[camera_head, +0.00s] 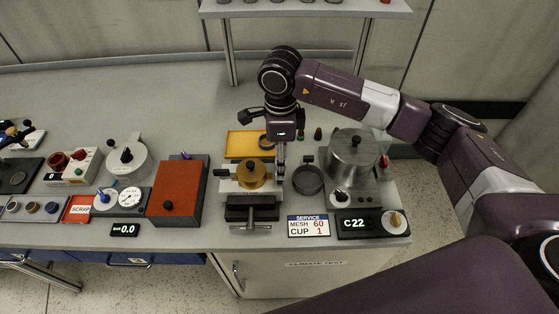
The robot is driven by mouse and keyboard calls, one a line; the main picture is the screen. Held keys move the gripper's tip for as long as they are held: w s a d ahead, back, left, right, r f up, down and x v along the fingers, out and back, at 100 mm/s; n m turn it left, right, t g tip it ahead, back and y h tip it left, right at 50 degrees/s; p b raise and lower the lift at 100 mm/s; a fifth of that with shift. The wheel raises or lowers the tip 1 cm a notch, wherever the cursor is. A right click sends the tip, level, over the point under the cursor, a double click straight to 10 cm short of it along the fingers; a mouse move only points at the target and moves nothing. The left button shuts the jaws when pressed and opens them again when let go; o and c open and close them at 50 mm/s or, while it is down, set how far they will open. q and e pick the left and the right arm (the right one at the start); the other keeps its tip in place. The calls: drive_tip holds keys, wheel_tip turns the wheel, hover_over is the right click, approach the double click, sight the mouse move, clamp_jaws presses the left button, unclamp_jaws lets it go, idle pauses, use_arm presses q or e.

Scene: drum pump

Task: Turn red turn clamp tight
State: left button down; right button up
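A small red part (385,161) shows at the right side of the steel drum (352,158); it is mostly hidden behind the drum, and I cannot tell whether it is the red turn clamp. My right gripper (268,141) points down above the back of a vise-like fixture (239,198) that carries a brass round piece with a dark knob (255,173). The gripper is well left of the red part. Its fingers are small and partly hidden, so I cannot tell whether they are open or touch anything. My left gripper is out of view.
A dark ring (308,180) lies between fixture and drum. A yellow tray (241,145) is behind the fixture. A red-orange lidded box (175,191) and a white box with red knobs (70,165) stand left. A shelf (303,10) is at the back. The rear left bench is clear.

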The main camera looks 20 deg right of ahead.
wheel_tip(320, 180, down, 2)
drive_tip(key=shift+w+f+p, duration=0.15)
drive_tip(key=shift+f+p, duration=0.1)
drive_tip(key=shift+p, duration=0.1)
drive_tip(key=shift+w+f, duration=0.1)
drive_tip(key=shift+f, duration=0.45)
drive_tip(key=c, duration=1.2)
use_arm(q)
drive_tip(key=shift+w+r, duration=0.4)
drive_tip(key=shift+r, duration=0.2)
use_arm(e)
drive_tip(key=shift+o, duration=0.2)
